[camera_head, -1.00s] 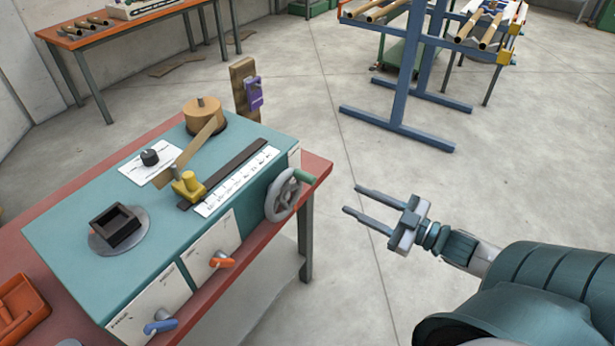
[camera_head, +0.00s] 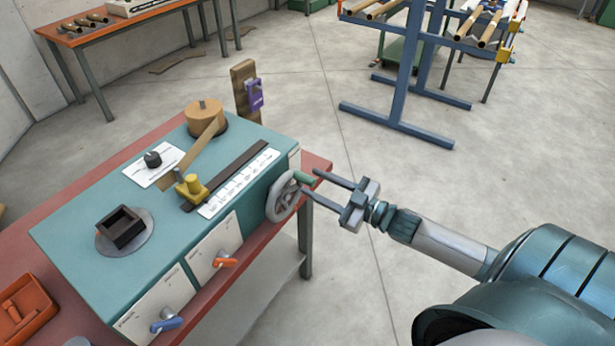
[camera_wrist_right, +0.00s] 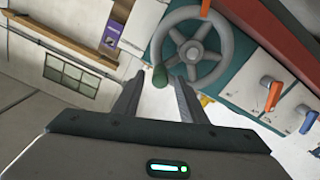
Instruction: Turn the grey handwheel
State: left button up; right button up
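The grey handwheel (camera_head: 281,199) is on the right end of the teal winder's front face, with a green handle (camera_head: 304,178) sticking out from its rim. My right gripper (camera_head: 310,182) is open, its two fingers pointing at the wheel, with the tips close to the green handle. In the right wrist view the spoked handwheel (camera_wrist_right: 193,50) is just ahead, and the green handle (camera_wrist_right: 160,76) shows between and beyond the fingertips of the open gripper (camera_wrist_right: 158,84). I cannot tell whether a finger touches the handle. My left gripper is not in view.
The teal winder (camera_head: 75,235) stands on a red bench (camera_head: 318,165). An orange lever (camera_head: 226,262) and a blue lever (camera_head: 167,324) stick out of its front. A purple device on a wooden post (camera_head: 255,95) stands behind. Floor to the right is clear up to a blue rack (camera_head: 398,125).

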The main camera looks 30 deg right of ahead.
jog(key=shift+p+x, duration=0.35)
jog(key=shift+x, duration=1.3)
jog(key=shift+c, duration=0.7)
grip_shut()
